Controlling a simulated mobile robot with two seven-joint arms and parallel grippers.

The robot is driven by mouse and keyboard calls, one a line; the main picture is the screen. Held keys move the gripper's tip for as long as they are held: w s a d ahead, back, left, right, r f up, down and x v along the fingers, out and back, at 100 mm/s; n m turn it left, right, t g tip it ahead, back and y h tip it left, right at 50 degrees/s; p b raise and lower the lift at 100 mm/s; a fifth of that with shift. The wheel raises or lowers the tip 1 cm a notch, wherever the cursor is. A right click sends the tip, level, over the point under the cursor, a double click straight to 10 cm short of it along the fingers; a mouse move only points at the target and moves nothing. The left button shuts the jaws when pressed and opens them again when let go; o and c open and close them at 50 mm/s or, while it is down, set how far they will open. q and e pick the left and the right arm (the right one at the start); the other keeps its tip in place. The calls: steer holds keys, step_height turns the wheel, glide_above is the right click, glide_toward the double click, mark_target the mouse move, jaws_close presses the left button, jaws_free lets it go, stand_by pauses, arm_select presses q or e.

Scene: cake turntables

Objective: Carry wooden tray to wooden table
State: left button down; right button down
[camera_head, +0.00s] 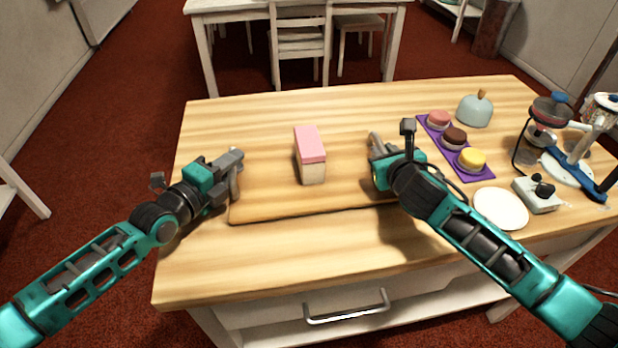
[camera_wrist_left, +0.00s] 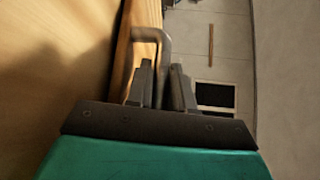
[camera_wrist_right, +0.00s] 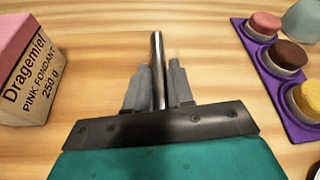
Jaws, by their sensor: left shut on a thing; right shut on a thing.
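The wooden tray (camera_head: 268,203) is at the middle-left of the wooden-topped counter, its front edge showing as a dark line. A box of pink fondant (camera_head: 311,155) stands upright on it. My left gripper (camera_head: 236,165) is shut on the tray's left metal handle, which shows between the fingers in the left wrist view (camera_wrist_left: 151,40). My right gripper (camera_head: 378,150) is shut on the right metal handle, seen in the right wrist view (camera_wrist_right: 157,65). The tray's right front corner is hidden by my right arm. I cannot tell if the tray is clear of the counter.
A purple mat (camera_head: 478,166) with three small cakes, a domed lid (camera_head: 475,110), a white plate (camera_head: 500,208), a scale (camera_head: 537,196) and turntable equipment (camera_head: 570,165) crowd the right side. A white table (camera_head: 240,6) with chairs (camera_head: 299,45) stands beyond, across red carpet (camera_head: 140,80).

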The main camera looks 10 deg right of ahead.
arm_select(q)
steer(key=c, duration=1)
jaws_free()
arm_select(e)
steer(key=c, duration=1)
jaws_free()
arm_select(q)
steer(key=v, duration=1.2)
arm_select(e)
steer(key=v, duration=1.2)
